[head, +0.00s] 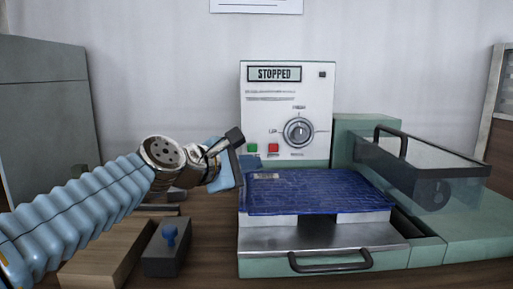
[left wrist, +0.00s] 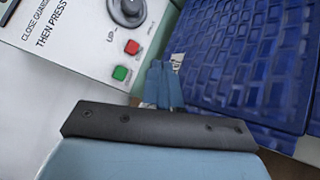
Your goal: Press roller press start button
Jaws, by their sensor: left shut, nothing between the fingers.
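The roller press has an upright white control panel (head: 287,100) whose display (head: 274,73) reads STOPPED. A green button (head: 252,148) and a red button (head: 273,147) sit side by side low on the panel, left of a round knob (head: 298,131). The left wrist view also shows the green button (left wrist: 121,73), the red button (left wrist: 132,47) and the knob (left wrist: 127,10). My left gripper (head: 250,163) is shut and empty, just below the green button in the head view. Its blue fingertips (left wrist: 164,84) appear right of the green button in the wrist view, apart from it. My right gripper is out of view.
A blue patterned panel (head: 315,191) lies on the press bed, close to my left fingers. A clear guard (head: 440,165) with a black handle stands at the right. A drawer handle (head: 330,262) is in front.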

